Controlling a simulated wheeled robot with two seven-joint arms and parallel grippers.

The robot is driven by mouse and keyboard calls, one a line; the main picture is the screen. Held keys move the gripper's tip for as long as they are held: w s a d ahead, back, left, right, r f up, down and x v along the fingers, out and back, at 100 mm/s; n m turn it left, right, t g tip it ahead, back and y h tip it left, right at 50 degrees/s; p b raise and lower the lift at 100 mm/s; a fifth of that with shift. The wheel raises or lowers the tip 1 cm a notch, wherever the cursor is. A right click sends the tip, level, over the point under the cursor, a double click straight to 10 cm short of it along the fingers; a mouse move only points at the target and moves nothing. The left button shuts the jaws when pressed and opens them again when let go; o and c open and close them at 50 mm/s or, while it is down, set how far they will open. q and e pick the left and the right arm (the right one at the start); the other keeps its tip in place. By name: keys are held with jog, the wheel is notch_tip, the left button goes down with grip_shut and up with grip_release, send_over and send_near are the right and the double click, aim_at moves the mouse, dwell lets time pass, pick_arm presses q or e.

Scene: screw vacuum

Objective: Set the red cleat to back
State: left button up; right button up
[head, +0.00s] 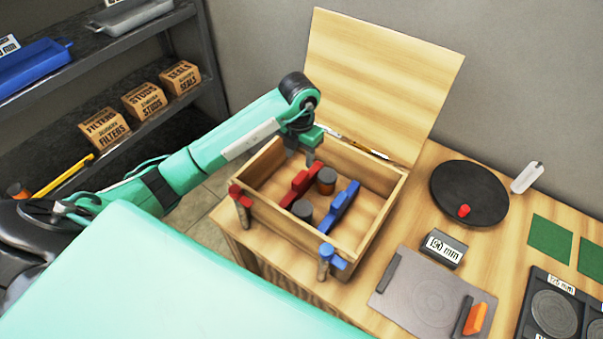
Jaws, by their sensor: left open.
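A long red piece (302,184), probably the red cleat, lies inside the open wooden box (376,246), left of a dark cylinder (326,180). A second red part (240,195) sits on a post at the box's front left corner; I cannot tell for sure which of the two is the cleat. My left gripper (302,156) is open, pointing down over the back left corner of the box, above and behind the long red piece. Nothing shows between its fingers. My right gripper is not in view.
A long blue piece (340,206) and another dark cylinder (302,210) lie in the box. A blue-topped post (328,262) stands at its front right corner. The raised lid (382,75) blocks the rear. A black disc (468,190) and grey plate (425,296) lie right.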

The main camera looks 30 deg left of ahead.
aim_at(300, 177)
pick_arm(q)
notch_tip(300, 177, down, 4)
jog(key=shift+w+p, duration=0.15)
jog(key=shift+p, duration=0.35)
notch_tip(300, 177, down, 6)
jog(key=shift+r+p, duration=0.15)
jog(key=shift+p, duration=0.6)
jog(key=shift+f, duration=0.65)
jog(key=c, duration=0.6)
grip_shut()
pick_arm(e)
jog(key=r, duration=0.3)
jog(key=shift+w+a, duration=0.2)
